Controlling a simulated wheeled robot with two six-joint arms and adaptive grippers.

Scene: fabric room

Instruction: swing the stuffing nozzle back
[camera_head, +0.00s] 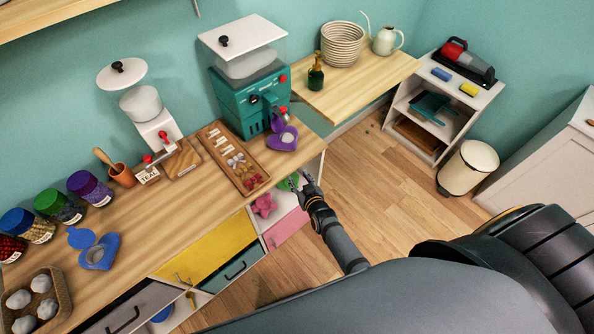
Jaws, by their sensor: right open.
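The teal stuffing machine (238,105) stands on the wooden counter, with a clear hopper and white lid on top. Its dark nozzle parts (264,100) show on the front, with small red knobs beside them. A purple heart-shaped piece (288,145) with a pale middle is just in front of the machine at the counter edge. I cannot tell whether it touches the nozzle. My right gripper (298,182) is open and below the purple heart, off the counter's front edge, near a green piece (287,184). It is apart from the nozzle. My left gripper is not in view.
A wooden tray (212,137) of small parts lies left of the machine. A second dispenser (150,118) stands further left, then jars (88,186) and a blue heart container (99,252).

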